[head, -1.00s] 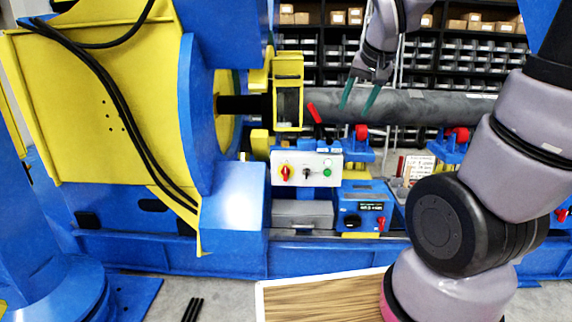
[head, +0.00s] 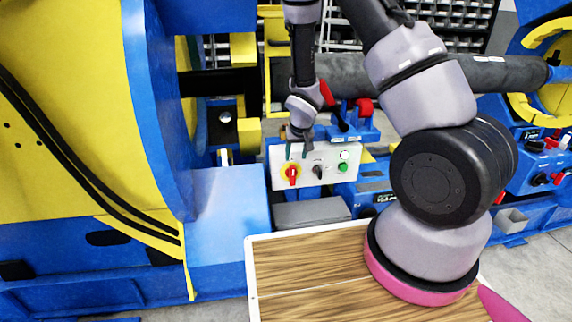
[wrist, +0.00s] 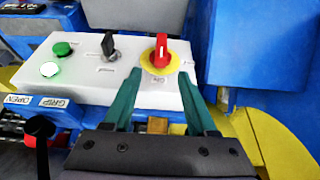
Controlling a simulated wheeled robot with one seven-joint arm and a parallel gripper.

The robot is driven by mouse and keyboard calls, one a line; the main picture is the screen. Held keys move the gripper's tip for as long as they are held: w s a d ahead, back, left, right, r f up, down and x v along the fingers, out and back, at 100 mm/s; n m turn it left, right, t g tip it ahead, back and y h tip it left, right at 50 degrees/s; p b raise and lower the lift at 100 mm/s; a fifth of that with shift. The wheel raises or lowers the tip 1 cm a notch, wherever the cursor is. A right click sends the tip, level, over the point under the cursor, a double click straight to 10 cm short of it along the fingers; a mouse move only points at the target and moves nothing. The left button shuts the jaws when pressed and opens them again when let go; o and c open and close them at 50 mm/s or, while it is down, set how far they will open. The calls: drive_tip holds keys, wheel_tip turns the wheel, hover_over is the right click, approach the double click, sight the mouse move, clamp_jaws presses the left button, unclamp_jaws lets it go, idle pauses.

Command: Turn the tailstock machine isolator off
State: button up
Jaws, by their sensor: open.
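A red rotary isolator handle (head: 292,175) on a yellow disc sits at the left end of a white control panel (head: 330,168). The handle stands upright in the head view. In the wrist view the red handle (wrist: 160,52) stands ahead of my gripper (wrist: 159,82), between the lines of its two green fingers. My gripper (head: 297,151) is open and empty, with its fingertips close to the panel just above the handle in the head view. I cannot tell whether the fingertips touch the panel. No label showing that this is the tailstock isolator is readable.
The panel also carries a black selector (head: 318,171) and a green button (head: 342,167). A lit white-green round button (wrist: 49,69) and a red-tipped lever (head: 327,93) are close by. A blue box with controls (head: 540,165) stands at right. A wooden tabletop (head: 300,270) lies in front.

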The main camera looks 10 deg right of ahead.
sight(293, 168)
drive_tip(key=x, duration=1.1)
drive_tip(key=shift+w+f, duration=0.1)
drive_tip(key=shift+f, duration=0.1)
drive_tip(key=shift+c, duration=0.3)
drive_tip(key=shift+a, duration=0.1)
clamp_jaws()
